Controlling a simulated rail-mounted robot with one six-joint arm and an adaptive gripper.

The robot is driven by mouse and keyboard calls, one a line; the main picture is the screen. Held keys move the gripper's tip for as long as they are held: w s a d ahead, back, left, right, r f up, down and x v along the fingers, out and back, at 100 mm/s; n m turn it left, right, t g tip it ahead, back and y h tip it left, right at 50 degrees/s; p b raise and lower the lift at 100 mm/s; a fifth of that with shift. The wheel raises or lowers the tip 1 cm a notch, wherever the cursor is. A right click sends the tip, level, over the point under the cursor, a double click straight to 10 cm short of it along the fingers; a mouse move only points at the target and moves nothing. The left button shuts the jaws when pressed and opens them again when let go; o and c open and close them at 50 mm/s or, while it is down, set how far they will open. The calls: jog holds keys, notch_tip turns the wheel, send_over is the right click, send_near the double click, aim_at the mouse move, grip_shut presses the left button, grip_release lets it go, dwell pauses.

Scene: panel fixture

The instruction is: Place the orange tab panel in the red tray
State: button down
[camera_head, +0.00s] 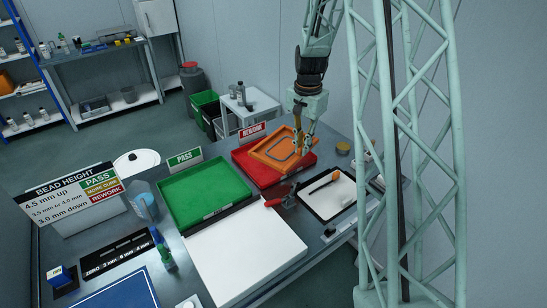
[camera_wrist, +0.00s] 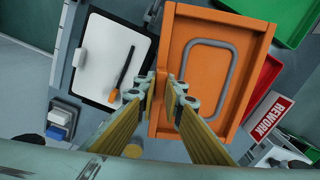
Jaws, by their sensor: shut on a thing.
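The orange tab panel (camera_head: 262,151) carries a grey rounded bead loop on its face. My gripper (camera_head: 301,150) is shut on its near right edge, and in the wrist view the fingers (camera_wrist: 166,92) pinch the left edge of the panel (camera_wrist: 204,105). The panel is over the red tray (camera_head: 264,182) and covers much of it. I cannot tell whether it touches the tray floor. In the wrist view, part of the red tray (camera_wrist: 264,84) shows to the right of the panel.
A green tray (camera_head: 205,192) with a PASS sign (camera_head: 184,158) is left of the red tray. A white board (camera_head: 245,254) lies in front.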

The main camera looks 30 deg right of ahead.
jog(key=w+a+f+m+p, duration=0.1)
jog(key=a+f, duration=0.3)
jog(key=a, duration=0.3)
jog(key=w+a+f+m+p, duration=0.1)
jog(key=a+f, duration=0.3)
jog(key=a, duration=0.4)
jog(key=shift+w+a+f+m+p, duration=0.15)
jog(key=shift+a+f+m+p, duration=0.15)
jog(key=shift+m, duration=0.4)
jog(key=shift+d, duration=0.2)
jog(key=w+d, duration=0.2)
jog(key=d, duration=0.2)
jog(key=w+d+f, duration=0.1)
jog(key=w+d, duration=0.2)
jog(key=d, duration=0.1)
jog(key=w+d, duration=0.2)
jog(key=d, duration=0.3)
jog(key=shift+w+f+p, duration=0.15)
jog(key=shift+w+p, duration=0.05)
jog(key=shift+p, duration=0.1)
jog(key=shift+w+d, duration=0.15)
jog(key=shift+d, duration=0.1)
jog(key=shift+d+f, duration=0.1)
jog(key=shift+f, duration=1.7)
jog(key=shift+f, duration=0.15)
jog(key=c, duration=2.7)
grip_release()
jog(key=shift+c, duration=0.2)
